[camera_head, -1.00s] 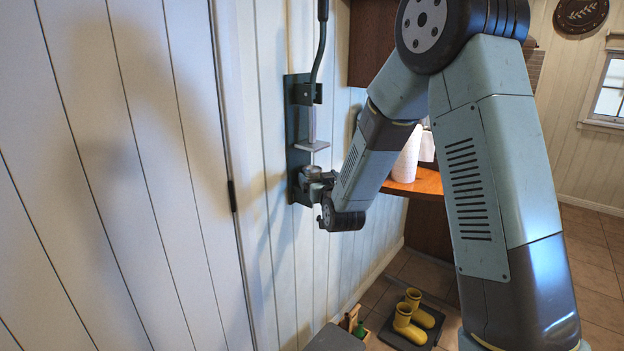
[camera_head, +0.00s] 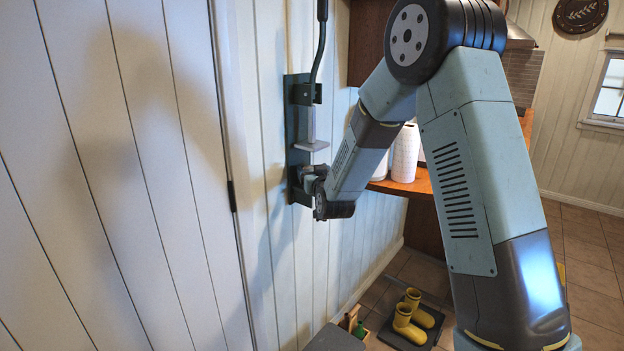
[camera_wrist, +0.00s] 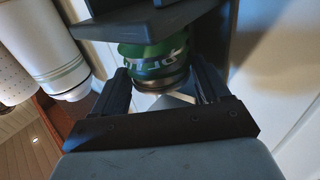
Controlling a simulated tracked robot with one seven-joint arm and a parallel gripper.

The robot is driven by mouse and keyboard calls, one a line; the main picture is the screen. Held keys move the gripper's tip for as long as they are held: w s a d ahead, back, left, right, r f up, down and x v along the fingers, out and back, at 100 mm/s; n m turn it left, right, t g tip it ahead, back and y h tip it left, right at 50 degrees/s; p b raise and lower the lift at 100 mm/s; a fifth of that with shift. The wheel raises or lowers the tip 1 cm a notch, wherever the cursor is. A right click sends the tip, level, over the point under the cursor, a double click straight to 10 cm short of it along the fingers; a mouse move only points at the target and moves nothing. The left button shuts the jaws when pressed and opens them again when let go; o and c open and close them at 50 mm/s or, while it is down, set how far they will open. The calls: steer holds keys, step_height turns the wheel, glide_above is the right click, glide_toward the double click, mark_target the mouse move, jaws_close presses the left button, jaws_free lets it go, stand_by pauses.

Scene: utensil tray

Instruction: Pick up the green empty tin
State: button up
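The green tin (camera_wrist: 155,62), with white lettering and a silvery lower rim, is in the wrist view, below a dark block of the wall-mounted press (camera_head: 298,120). Its top is partly hidden by that block. My gripper (camera_wrist: 163,85) has one finger on each side of the tin's lower part. The fingers stand apart about as wide as the tin; I cannot tell whether they touch it. In the head view my gripper (camera_head: 307,181) is at the foot of the press, against the wall, and I cannot make out the tin there.
The press has a grey plate (camera_head: 311,146) above my gripper and a long dark lever (camera_head: 320,45). White paper rolls (camera_head: 405,153) stand on a wooden counter (camera_head: 412,186) to the right. Yellow boots (camera_head: 408,318) stand on a dark mat on the floor.

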jaws_close()
stand_by(0.5)
